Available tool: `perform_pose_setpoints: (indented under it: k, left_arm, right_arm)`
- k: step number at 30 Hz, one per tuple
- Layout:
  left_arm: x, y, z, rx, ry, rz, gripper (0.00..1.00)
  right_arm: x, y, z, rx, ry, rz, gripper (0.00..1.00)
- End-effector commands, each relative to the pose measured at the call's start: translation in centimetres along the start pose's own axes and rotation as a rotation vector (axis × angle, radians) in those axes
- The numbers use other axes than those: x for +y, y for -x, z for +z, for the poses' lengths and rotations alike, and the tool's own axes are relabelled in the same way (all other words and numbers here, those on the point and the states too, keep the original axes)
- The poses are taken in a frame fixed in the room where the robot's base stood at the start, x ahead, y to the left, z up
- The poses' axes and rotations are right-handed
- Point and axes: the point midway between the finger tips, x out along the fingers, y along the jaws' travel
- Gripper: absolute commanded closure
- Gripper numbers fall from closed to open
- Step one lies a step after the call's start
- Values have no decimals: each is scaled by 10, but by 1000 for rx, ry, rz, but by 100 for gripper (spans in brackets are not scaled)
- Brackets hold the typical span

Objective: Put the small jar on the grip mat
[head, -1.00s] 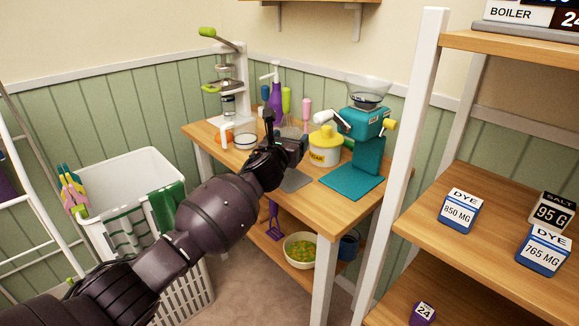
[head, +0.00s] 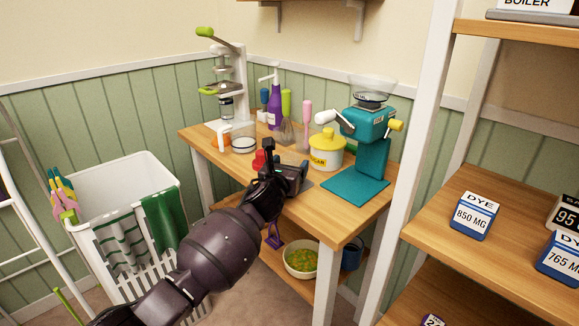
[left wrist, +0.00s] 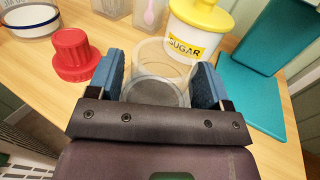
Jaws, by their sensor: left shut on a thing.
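The small jar (left wrist: 160,58) is clear glass and stands between the blue-padded fingers of my left gripper (left wrist: 156,80) in the left wrist view. The gripper is shut on it, low over the front of the wooden table. In the head view my left gripper (head: 286,166) hides most of the jar. A small grey mat (head: 305,184) peeks out beside the gripper; grey also shows through the jar's bottom. I cannot tell whether the jar touches the mat. My right gripper is out of view.
A red lidded item (left wrist: 72,54) stands just left of the fingers. A laundry basket (head: 120,190) stands left; shelving (head: 510,180) stands right.

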Motion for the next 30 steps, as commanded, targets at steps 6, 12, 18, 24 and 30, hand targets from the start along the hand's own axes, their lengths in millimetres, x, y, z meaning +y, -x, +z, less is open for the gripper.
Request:
perform_pose_setpoints:
  k: [6, 12, 18, 24, 30]
  left_arm:
    - [0, 0, -4, 1, -1, 0, 14]
    - [0, 0, -4, 1, -1, 0, 2]
    - [0, 0, 0, 0, 0, 0, 2]
    - [1, 14, 6, -4, -3, 0, 2]
    - [1, 41, 8, -6, -4, 0, 2]
  right_arm:
    - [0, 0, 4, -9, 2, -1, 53]
    - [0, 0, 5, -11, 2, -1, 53]
    - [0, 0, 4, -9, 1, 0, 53]
    - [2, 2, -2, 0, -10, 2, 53]
    - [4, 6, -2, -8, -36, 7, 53]
